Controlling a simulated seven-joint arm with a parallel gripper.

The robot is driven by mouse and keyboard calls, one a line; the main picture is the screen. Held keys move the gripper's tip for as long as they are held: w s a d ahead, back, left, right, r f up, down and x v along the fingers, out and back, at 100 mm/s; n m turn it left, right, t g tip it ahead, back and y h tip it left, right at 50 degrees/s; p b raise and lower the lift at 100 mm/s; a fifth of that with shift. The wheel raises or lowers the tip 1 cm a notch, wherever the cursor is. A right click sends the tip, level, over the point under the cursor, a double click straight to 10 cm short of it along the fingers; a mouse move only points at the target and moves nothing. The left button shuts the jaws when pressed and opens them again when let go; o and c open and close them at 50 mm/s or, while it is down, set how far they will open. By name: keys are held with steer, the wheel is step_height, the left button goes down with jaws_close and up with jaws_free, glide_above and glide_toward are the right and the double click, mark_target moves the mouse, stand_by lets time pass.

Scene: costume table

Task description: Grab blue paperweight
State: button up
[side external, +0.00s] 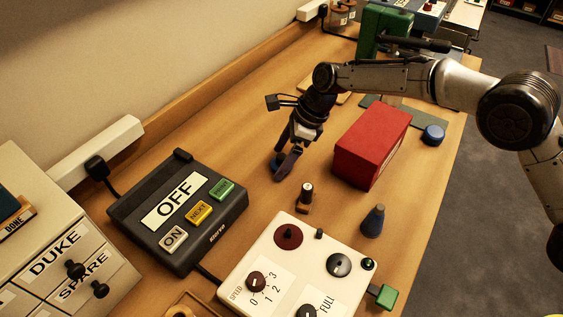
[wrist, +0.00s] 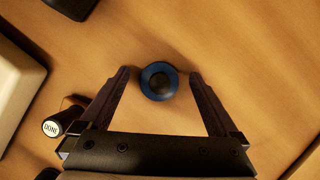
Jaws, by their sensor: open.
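A round blue object with a dark raised centre (wrist: 159,82), which looks like the blue paperweight, stands on the table between my open fingers in the wrist view. It lies a little nearer the left fingertip, with wood visible on both sides. In the side view a small part of the blue object (side external: 277,162) shows behind the fingers of my gripper (side external: 281,169). My gripper (wrist: 159,76) points down, low over the table, open and holding nothing. Whether the fingertips touch the table is unclear.
A red box (side external: 371,146) stands right of my gripper. A small stamp (side external: 305,197) and a blue cone-shaped item (side external: 373,221) stand in front. Another round blue item (side external: 433,135) lies beyond the box. A dark console (side external: 145,226) and cream control panel (side external: 251,297) flank the area.

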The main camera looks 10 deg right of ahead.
jaws_close()
stand_by(0.5)
steer(key=shift+r, duration=0.1)
